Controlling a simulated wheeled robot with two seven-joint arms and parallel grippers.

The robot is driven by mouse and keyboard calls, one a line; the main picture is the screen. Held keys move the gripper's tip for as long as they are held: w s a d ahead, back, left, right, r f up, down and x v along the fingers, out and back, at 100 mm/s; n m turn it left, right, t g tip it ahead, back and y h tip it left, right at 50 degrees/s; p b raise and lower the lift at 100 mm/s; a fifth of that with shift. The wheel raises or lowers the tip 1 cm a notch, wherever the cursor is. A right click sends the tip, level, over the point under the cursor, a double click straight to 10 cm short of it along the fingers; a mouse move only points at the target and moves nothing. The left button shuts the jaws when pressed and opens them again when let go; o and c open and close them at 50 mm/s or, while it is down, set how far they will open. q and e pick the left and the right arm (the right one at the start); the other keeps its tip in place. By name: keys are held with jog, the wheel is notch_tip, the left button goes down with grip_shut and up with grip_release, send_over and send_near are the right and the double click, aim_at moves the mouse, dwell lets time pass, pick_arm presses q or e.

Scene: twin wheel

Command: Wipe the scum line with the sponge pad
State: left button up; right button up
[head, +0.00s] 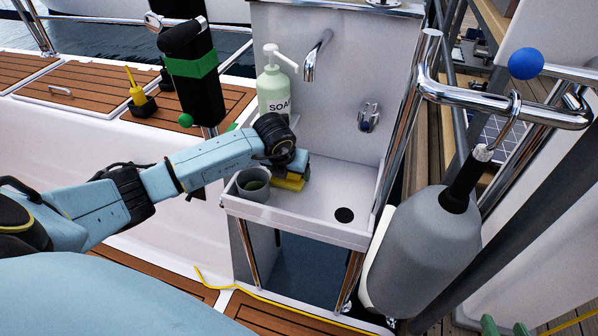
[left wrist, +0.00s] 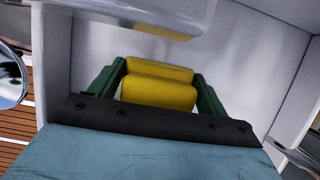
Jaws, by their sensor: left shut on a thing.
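My left gripper (head: 292,171) reaches into the white sink basin (head: 325,190) from the left. In the left wrist view its green fingers (left wrist: 158,88) are shut on the yellow sponge pad (left wrist: 158,92), one finger on each side. In the head view a bit of the sponge pad (head: 288,183) shows below the fingers, low in the basin near its left end. I cannot tell whether it touches the basin. A faint yellowish patch (left wrist: 163,33) shows on the white surface ahead of the pad; I cannot tell whether it is the scum line.
A grey cup (head: 253,187) stands close beside the gripper at the basin's left front corner. A soap bottle (head: 274,95) stands behind, with a tap (head: 314,60) above the basin. The basin's right part around the drain (head: 343,214) is clear. A grey fender (head: 425,250) hangs at right.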

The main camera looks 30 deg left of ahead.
aim_at(335, 188)
pick_arm(q)
jog(key=shift+f, duration=0.1)
jog(key=shift+w+d, duration=0.2)
jog(key=shift+d, duration=0.8)
jog(key=shift+w+d, duration=0.25)
jog(key=shift+d, duration=0.75)
jog(key=shift+w+d, duration=0.2)
jog(key=shift+d, duration=0.8)
jog(key=d, duration=0.3)
jog(key=w+d+b, duration=0.1)
jog(key=d, duration=0.2)
jog(key=shift+w, duration=0.15)
jog(key=shift+w+a+r+p, duration=0.1)
jog(key=shift+r+p, duration=0.65)
jog(key=shift+r, duration=0.05)
